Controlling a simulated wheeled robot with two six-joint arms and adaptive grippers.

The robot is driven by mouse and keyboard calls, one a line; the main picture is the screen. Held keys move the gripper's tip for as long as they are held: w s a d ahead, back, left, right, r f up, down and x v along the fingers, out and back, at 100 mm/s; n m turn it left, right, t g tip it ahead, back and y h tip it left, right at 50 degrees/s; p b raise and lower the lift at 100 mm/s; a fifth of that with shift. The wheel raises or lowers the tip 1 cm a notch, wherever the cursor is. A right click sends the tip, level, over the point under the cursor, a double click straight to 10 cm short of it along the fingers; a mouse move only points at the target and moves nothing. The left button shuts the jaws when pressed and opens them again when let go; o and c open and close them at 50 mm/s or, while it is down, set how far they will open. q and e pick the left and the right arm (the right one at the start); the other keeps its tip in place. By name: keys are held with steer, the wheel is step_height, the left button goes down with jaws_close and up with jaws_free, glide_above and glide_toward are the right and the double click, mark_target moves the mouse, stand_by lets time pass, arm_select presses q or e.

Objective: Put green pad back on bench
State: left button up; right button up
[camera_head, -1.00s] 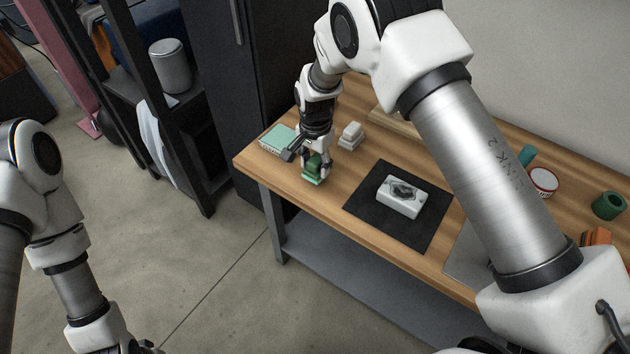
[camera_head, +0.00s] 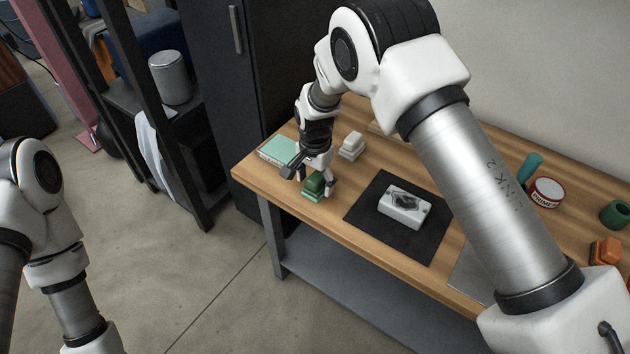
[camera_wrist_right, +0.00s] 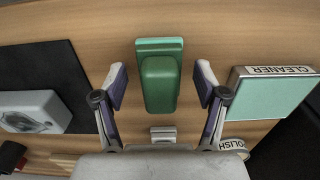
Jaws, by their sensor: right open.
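The green pad (camera_head: 313,188) sits on the wooden bench (camera_head: 262,180) near its left end. In the right wrist view the green pad (camera_wrist_right: 160,80) has a darker green grip on a lighter green base and lies between the fingers. My right gripper (camera_head: 316,184) is open around the pad; in the wrist view its two fingers (camera_wrist_right: 160,88) stand apart on either side with gaps. My left arm shows at the left edge, but its gripper is out of view.
A light green box marked cleaner (camera_wrist_right: 272,98) lies beside the pad. A white block (camera_head: 351,147) stands behind. A black mat (camera_head: 365,215) with a white part (camera_head: 404,207) lies to the right. A primer tin (camera_head: 546,193) and an orange block (camera_head: 606,250) are further right.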

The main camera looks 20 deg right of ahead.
mark_target(315, 178)
step_height(315, 178, up, 12)
steer(key=shift+f, duration=0.15)
